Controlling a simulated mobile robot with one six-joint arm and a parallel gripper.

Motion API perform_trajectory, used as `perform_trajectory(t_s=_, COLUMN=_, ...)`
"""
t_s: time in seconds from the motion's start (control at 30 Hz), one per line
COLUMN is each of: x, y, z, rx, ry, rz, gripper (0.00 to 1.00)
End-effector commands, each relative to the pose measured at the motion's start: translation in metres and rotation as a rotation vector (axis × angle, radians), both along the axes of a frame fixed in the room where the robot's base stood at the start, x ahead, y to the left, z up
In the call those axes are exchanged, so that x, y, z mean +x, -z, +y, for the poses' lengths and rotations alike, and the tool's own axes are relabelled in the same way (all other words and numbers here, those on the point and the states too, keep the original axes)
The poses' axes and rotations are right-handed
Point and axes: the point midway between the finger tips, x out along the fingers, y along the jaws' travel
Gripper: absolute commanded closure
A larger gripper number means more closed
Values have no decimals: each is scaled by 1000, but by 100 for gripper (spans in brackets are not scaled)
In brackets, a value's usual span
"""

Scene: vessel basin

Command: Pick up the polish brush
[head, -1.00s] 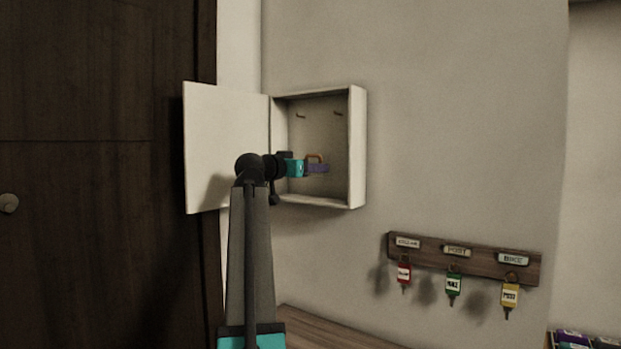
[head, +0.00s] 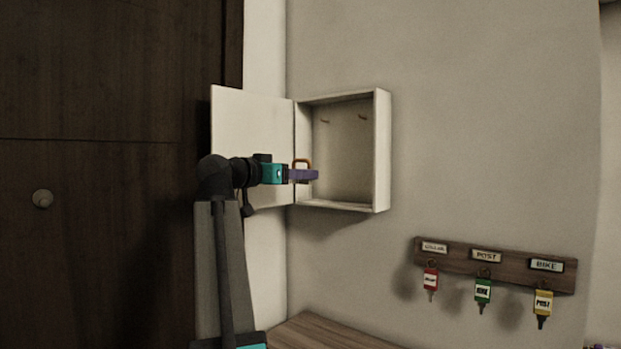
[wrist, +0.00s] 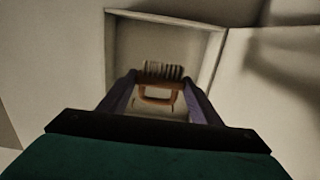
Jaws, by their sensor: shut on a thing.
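The polish brush, with a brown-orange loop-shaped body (head: 302,162) and a row of pale bristles, is between the purple fingers of my gripper (head: 308,175). In the wrist view the brush (wrist: 155,93) sits between the two fingertips (wrist: 160,80), bristles at the top of the picture. My gripper is shut on it. In the head view, the gripper is at the left side of the open white wall cabinet (head: 382,150), in front of its opening. Part of the brush is hidden behind the fingers.
The cabinet door (head: 245,125) stands open to the left, close behind my gripper. Two small hooks show inside the cabinet. A wooden key rack (head: 460,262) with red, green and yellow tagged keys hangs lower right. A wooden surface (head: 318,332) lies below.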

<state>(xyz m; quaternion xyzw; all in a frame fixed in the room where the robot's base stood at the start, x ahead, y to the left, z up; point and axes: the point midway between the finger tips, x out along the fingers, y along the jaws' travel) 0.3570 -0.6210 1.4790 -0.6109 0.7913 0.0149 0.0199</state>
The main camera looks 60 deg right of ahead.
Motion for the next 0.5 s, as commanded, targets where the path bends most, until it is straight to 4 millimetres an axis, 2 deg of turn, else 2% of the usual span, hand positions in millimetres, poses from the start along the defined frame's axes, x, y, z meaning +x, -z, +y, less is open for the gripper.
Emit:
perform_trajectory(t_s=0.2, x=6, y=0, z=21, rx=-1, ry=0, rz=1, gripper=64)
perform_trajectory(t_s=0.5, x=6, y=0, z=25, rx=0, ry=1, rz=1, gripper=64)
